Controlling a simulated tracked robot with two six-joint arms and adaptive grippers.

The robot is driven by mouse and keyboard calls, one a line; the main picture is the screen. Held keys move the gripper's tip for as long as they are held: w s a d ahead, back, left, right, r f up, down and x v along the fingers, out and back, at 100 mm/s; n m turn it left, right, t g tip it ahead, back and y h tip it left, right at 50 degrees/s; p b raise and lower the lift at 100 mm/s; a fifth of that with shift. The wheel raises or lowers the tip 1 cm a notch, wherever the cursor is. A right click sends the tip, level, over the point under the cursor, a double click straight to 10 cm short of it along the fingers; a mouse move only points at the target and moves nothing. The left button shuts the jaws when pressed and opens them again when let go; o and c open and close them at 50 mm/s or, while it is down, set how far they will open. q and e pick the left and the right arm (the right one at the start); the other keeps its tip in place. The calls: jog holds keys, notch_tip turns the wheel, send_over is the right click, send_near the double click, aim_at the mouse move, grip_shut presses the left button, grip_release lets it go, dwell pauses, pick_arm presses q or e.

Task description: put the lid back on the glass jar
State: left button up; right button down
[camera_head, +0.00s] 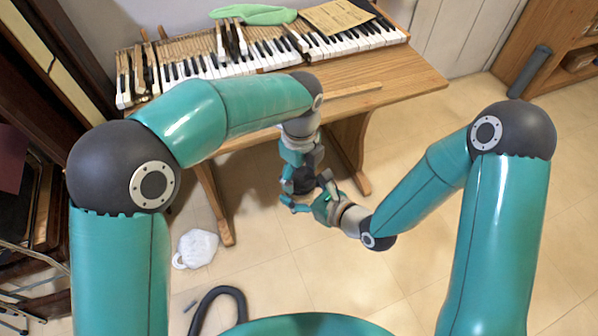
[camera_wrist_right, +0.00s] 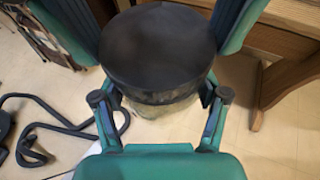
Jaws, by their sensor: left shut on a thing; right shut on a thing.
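The black round lid (camera_wrist_right: 158,45) fills the top middle of the right wrist view; it shows small and dark in the head view (camera_head: 302,181). My left gripper (camera_head: 302,172) points down, with its teal fingers shut on either side of the lid. Below the lid, the glass jar (camera_wrist_right: 160,106) shows only as a pale, clear strip. My right gripper (camera_wrist_right: 160,98) is shut around the jar from the side. The lid sits over the jar's top, hiding its rim; I cannot tell whether a gap remains between them. In the head view the grippers mostly hide the jar.
A white bundle (camera_head: 199,248) and a black hose (camera_head: 222,292) lie on the floor. Floor at right is clear.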

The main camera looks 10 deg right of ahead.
pick_arm(q)
jog(key=m, duration=0.6)
jog(key=shift+m, duration=0.4)
jog(key=m, duration=0.4)
jog(key=shift+w, duration=0.1)
jog(key=m, duration=0.4)
jog(key=o, duration=0.7)
jog(key=shift+o, duration=0.2)
jog(key=shift+d+r, duration=0.15)
jog(key=shift+r, duration=2.15)
jog(key=shift+c, duration=0.4)
